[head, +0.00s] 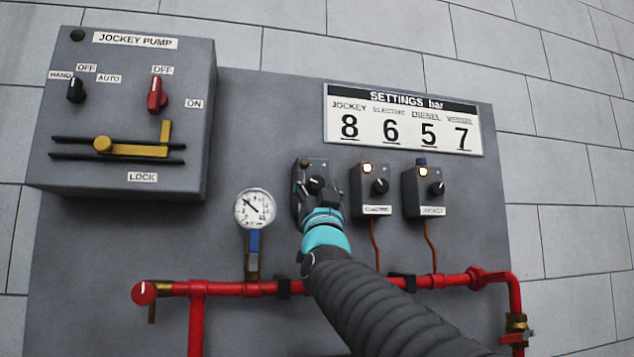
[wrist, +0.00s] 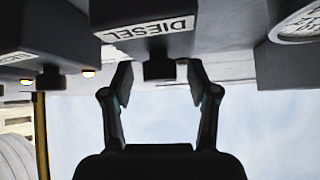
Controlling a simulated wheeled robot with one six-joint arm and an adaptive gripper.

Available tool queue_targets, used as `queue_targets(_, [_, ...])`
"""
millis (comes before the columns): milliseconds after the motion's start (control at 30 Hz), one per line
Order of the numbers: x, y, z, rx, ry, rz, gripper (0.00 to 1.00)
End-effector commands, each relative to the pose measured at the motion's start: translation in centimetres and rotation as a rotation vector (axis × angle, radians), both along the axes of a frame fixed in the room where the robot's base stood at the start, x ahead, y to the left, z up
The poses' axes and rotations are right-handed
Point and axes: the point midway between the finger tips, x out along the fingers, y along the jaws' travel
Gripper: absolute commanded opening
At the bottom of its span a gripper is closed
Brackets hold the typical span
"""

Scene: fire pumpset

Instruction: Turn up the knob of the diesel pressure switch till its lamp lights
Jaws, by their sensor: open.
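The diesel pressure switch (head: 310,166) is the leftmost of three small grey boxes on the panel. Its lamp (head: 304,163) looks dull and unlit. Its dark knob (head: 316,184) shows just above my gripper (head: 318,201), which covers the lower part of the box and its label. In the wrist view the picture is upside down, and the DIESEL label (wrist: 148,28) is readable on the box. There the knob (wrist: 158,69) sits between the tips of my open gripper (wrist: 159,78), with a gap visible on each side.
The electric switch (head: 371,188) and jockey switch (head: 423,190) stand close on the right, both lamps lit. A pressure gauge (head: 254,208) is close on the left. A red pipe (head: 228,288) runs below. The settings plate (head: 404,120) above reads diesel 5.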

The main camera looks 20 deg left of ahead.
Motion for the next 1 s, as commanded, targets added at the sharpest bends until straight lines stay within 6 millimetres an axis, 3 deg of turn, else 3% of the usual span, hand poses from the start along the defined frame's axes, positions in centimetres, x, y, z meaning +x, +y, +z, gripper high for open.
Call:
queue_targets(233, [0.03, 0.02, -0.02, 0.0, 0.0, 0.0, 0.57])
queue_targets(467, [0.01, 0.05, -0.02, 0.0, 0.0, 0.0, 0.0])
queue_targets(1000, [-0.07, 0.14, 0.03, 0.075, 0.047, 0.002, 0.0])
